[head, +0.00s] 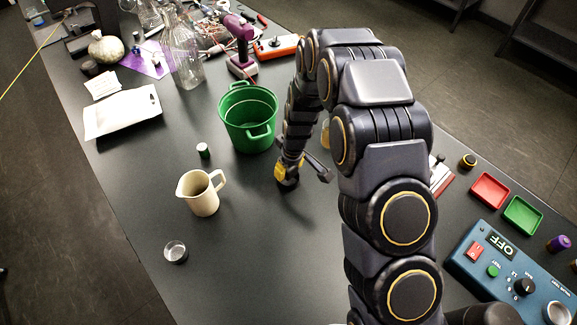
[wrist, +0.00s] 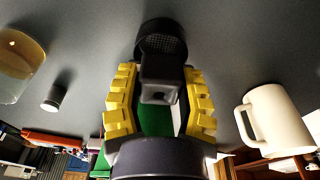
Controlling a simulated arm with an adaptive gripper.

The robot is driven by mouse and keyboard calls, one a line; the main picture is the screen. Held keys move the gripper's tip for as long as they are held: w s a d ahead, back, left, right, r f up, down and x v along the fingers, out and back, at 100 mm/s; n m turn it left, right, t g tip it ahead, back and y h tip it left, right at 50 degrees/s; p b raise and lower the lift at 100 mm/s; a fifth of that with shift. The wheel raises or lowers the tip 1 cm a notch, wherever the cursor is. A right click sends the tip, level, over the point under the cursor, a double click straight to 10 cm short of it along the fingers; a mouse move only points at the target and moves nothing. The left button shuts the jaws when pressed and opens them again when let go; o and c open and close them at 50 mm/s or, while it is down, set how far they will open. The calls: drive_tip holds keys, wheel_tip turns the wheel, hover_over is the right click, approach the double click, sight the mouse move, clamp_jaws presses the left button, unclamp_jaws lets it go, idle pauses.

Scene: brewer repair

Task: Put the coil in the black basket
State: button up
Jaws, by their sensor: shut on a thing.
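My gripper (head: 284,172) is low over the middle of the table, to the right of the beige jug. In the wrist view its yellow fingers (wrist: 160,105) are shut on a black piece (wrist: 160,45) with a round, meshed end and a square block facing the camera. This piece looks like the black basket. In the head view its dark round part (head: 288,183) is at or just above the table, partly covered by the fingers. I cannot pick out the coil in either view.
A green bucket (head: 248,125) stands behind my gripper. A beige jug (head: 203,195), which also shows in the wrist view (wrist: 275,120), and a small glass dish (head: 176,252) stand to the left. A blue control box (head: 515,275) sits at right. The front table middle is clear.

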sight(293, 169)
drive_tip(key=shift+f, duration=0.5)
drive_tip(key=o, duration=1)
drive_tip(key=shift+r, duration=0.1)
drive_tip(key=r, duration=0.8)
drive_tip(key=s+d+r, duration=0.1)
drive_tip(key=r, duration=0.3)
drive_tip(key=shift+d, duration=0.1)
drive_tip(key=s+d+r+m+g, duration=0.1)
drive_tip(key=s+d+r+m, duration=0.2)
drive_tip(key=s, duration=0.6)
drive_tip(key=s+d+r+m+g, duration=0.1)
drive_tip(key=s+d+r+m, duration=0.2)
drive_tip(key=s, duration=0.7)
drive_tip(key=s+d+r+m+h, duration=0.1)
drive_tip(key=s+d+r+m, duration=0.2)
drive_tip(key=s+d+r, duration=0.3)
drive_tip(key=s+r, duration=0.3)
drive_tip(key=shift+s+g, duration=0.35)
drive_tip(key=shift+g, duration=0.05)
